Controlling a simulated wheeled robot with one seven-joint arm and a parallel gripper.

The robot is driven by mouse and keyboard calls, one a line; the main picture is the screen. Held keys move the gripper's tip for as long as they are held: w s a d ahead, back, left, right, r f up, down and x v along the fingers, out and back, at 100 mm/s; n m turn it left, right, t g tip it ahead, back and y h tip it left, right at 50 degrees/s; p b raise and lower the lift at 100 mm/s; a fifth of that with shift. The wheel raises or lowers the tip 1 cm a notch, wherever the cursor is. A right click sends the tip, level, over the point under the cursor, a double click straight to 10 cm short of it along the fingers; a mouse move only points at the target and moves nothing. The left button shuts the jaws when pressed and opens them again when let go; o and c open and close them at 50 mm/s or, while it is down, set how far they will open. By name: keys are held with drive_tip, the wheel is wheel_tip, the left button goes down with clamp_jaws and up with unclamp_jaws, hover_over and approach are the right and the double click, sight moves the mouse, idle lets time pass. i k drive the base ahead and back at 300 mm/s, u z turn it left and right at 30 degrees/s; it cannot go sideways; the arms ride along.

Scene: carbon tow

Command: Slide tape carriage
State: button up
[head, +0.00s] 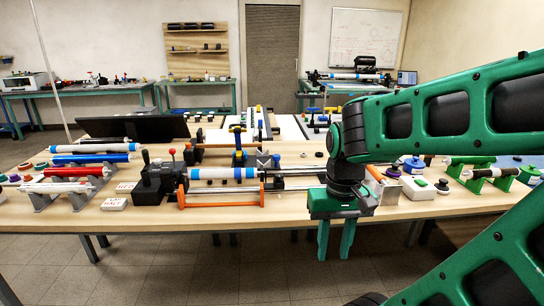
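A winding machine stands at the middle front of the wooden table. It has a black head block (155,183) with a red-knobbed lever, a white and blue cylinder (222,173), an orange bar frame (221,195) and long metal rails (292,183) running right. A grey block (265,160) and a yellow and blue upright piece (239,148) stand behind the cylinder. I cannot tell which part is the tape carriage. My green gripper (336,240) points down at the table's front edge, right of the orange frame, its two fingers apart and empty. My arm hides the rails' right end.
Rollers on grey stands (64,188) and white labelled cards (115,204) lie at left. A dark panel (135,128) stands behind. A white box with a green button (417,187) and a roller on green stands (492,173) are at right. The floor in front is clear.

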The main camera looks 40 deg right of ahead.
sight(256, 159)
drive_tip(key=i, duration=1)
